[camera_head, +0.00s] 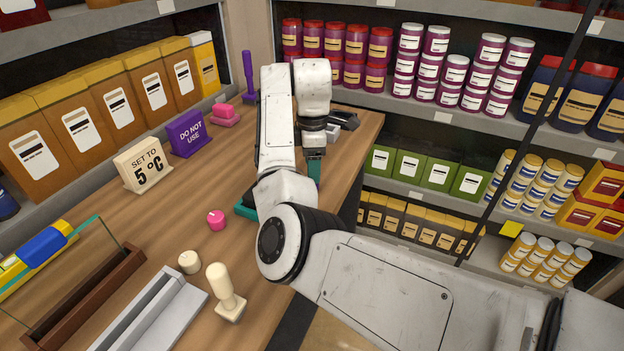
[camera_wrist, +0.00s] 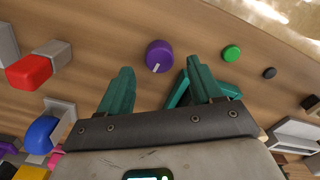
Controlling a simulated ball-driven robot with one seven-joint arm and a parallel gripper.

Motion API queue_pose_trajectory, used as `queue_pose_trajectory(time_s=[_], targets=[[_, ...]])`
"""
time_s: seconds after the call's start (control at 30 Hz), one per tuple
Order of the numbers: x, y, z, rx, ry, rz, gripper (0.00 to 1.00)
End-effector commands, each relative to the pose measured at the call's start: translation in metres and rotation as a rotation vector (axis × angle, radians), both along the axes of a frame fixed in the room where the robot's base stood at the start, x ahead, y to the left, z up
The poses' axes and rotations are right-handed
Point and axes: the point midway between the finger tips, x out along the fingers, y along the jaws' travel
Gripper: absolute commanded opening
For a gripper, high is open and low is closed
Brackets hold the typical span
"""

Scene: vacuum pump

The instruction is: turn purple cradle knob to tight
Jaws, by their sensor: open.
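The purple knob (camera_wrist: 159,52) is round with a white pointer mark. In the wrist view it sits on the wooden surface just beyond my gripper, between the lines of the two fingers. My gripper (camera_wrist: 160,66) has two teal fingers spread apart, with nothing held between them. I cannot tell whether a finger touches the knob; it looks clear of both. In the head view my gripper (camera_head: 314,166) points down over the right part of the counter, and my arm hides the purple knob. I see no tight label.
A teal part (camera_wrist: 176,90) lies behind the right finger. A green knob (camera_wrist: 231,53) and a dark knob (camera_wrist: 269,73) lie to the right, a red block (camera_wrist: 30,72) to the left. The counter (camera_head: 120,230) also holds a pink knob (camera_head: 217,219) and a cream handle (camera_head: 224,290).

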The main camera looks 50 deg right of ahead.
Motion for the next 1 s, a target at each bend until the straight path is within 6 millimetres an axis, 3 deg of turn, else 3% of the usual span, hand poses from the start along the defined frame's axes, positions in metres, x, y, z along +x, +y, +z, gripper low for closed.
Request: queue_pose_trajectory(time_s=[0.1, 0.3, 0.67, 1.0], targets=[[0.000, 0.001, -0.020, 0.001, 0.003, 0.001, 0.65], [0.000, 0.000, -0.039, 0.001, 0.001, -0.001, 0.65], [0.000, 0.000, -0.044, 0.000, 0.000, -0.001, 0.65], [0.000, 0.000, -0.044, 0.000, 0.000, -0.001, 0.33]])
